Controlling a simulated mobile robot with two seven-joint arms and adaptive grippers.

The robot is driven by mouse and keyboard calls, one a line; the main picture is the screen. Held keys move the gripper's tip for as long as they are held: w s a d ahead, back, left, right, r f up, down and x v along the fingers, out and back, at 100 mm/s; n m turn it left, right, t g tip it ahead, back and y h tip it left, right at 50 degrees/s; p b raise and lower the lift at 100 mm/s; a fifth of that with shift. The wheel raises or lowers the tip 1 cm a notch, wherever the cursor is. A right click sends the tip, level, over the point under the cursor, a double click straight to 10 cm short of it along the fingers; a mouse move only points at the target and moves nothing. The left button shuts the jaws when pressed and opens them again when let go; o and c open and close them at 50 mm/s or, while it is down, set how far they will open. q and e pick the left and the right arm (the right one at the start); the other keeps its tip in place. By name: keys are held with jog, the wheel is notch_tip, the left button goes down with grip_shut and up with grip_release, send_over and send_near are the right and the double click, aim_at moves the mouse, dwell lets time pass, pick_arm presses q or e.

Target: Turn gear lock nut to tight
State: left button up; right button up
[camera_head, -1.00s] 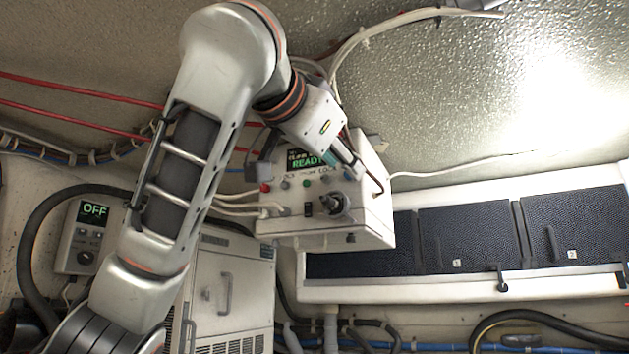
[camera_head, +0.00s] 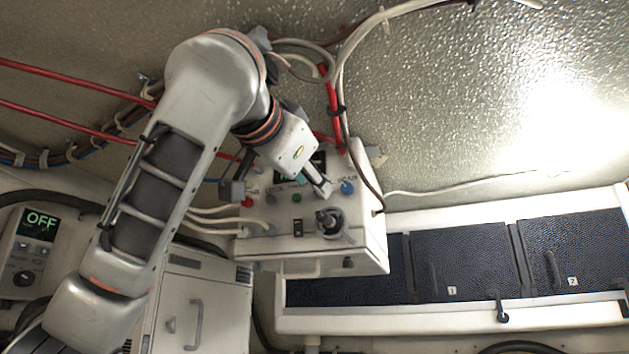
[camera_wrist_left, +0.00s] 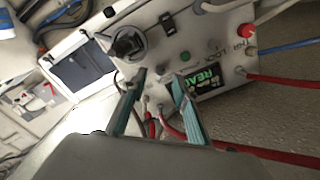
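A white control box (camera_head: 362,258) hangs at centre in the head view. Its face carries a black rotary knob (camera_head: 328,222), small coloured buttons and a display partly covered by my wrist. In the left wrist view the black knob (camera_wrist_left: 127,43) is at upper left and the green display (camera_wrist_left: 205,83) is right of centre. No label marks which part is the gear lock nut, so I cannot tell. My left gripper (camera_head: 318,187) is at the box face, above the knob; its teal fingers (camera_wrist_left: 160,80) are apart with nothing clearly between them. My right gripper is out of view.
An OFF panel (camera_head: 33,240) is at far left. A white cabinet (camera_head: 210,315) stands below the box. Black panels (camera_head: 465,260) in a white frame are at right. A blue button (camera_head: 347,187) sits beside the gripper. Red cables (camera_wrist_left: 262,150) and grey hoses run near the box.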

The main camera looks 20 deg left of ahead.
pick_arm(q)
jog(key=w, duration=0.3)
jog(key=shift+p, duration=0.3)
jog(key=shift+c, duration=0.3)
jog(key=c, duration=0.6)
grip_shut()
